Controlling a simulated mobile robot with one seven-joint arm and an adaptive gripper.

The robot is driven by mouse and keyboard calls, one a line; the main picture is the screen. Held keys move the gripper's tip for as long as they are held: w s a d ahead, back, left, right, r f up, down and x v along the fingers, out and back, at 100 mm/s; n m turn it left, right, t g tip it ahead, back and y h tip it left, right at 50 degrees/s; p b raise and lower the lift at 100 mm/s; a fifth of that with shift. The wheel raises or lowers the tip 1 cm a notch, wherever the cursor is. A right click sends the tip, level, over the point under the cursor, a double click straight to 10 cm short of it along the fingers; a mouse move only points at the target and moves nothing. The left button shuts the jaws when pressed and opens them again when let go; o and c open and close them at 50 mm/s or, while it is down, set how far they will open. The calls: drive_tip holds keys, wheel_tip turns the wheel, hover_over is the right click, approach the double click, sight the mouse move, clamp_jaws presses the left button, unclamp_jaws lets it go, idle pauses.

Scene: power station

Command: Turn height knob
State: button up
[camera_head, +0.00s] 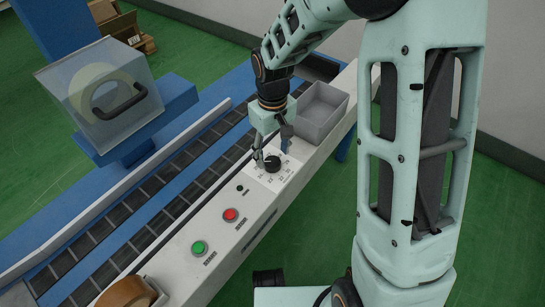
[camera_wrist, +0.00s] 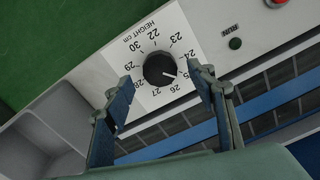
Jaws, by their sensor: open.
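The height knob (camera_head: 272,164) is a round black dial on a white panel along the conveyor's side. In the wrist view the knob (camera_wrist: 160,69) sits within a printed scale marked "HEIGHT cm", with numbers from 22 to 30. Its white pointer mark is directed between 25 and 26, nearer 25. My gripper (camera_head: 272,153) is open over the dial, fingers pointing down. In the wrist view its blue fingertips (camera_wrist: 160,74) appear on either side of the knob, with gaps to it. I cannot tell exactly how high the tips are above the panel.
A grey open bin (camera_head: 322,112) stands just beyond the dial. A tape roll (camera_head: 128,294) lies at the near end. The conveyor (camera_head: 165,205) runs alongside.

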sight(273, 161)
wheel_tip(273, 161, up, 9)
idle(0.3)
drive_tip(key=shift+r, duration=0.1)
